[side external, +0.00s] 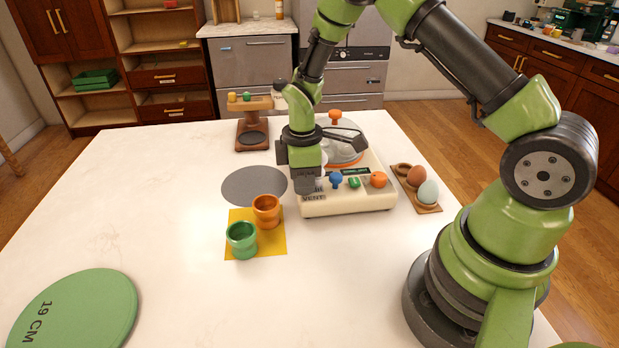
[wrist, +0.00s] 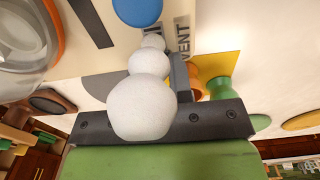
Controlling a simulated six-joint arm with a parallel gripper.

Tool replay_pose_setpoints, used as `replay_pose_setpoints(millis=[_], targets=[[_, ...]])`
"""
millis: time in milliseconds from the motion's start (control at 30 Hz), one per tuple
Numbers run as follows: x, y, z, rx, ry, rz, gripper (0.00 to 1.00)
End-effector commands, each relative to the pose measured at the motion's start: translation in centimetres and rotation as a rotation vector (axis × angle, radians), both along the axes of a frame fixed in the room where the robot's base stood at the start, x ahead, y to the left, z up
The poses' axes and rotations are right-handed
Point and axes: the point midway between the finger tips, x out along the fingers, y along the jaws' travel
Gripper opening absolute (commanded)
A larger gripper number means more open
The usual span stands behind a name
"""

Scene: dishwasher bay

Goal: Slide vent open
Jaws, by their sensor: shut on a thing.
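The cream appliance (side external: 348,205) stands on the white table with a clear domed lid and blue, green and orange knobs. Its VENT label (side external: 313,197) is at the front left corner; the label also shows in the wrist view (wrist: 183,38). My gripper (side external: 309,187) points down at that corner, just behind the label, shut on a small part that I take to be the vent slider. The slider itself is hidden by the jaws, so I cannot tell its position. In the wrist view, a row of white balls (wrist: 141,105) covers much of the jaws.
An orange cup (side external: 266,211) and a green cup (side external: 242,240) stand on a yellow mat (side external: 270,247) to the left. A grey disc (side external: 250,186) lies beside the appliance. An egg holder (side external: 427,208) is at its right.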

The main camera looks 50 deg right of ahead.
Motion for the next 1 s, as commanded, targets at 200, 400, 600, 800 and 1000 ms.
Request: replay_pose_setpoints(millis=[200,400,600,800,1000], targets=[[0.1,0.1,0.0,0.001,-0.006,0.002,0.45],[0.1,0.1,0.0,0.001,-0.004,0.001,0.47],[0.1,0.1,1.0,0.001,-0.006,0.0,0.47],[0.2,0.1,4.7,0.001,-0.011,0.0,0.47],[0.2,0.1,8.3,-0.001,-0.011,0.001,0.47]])
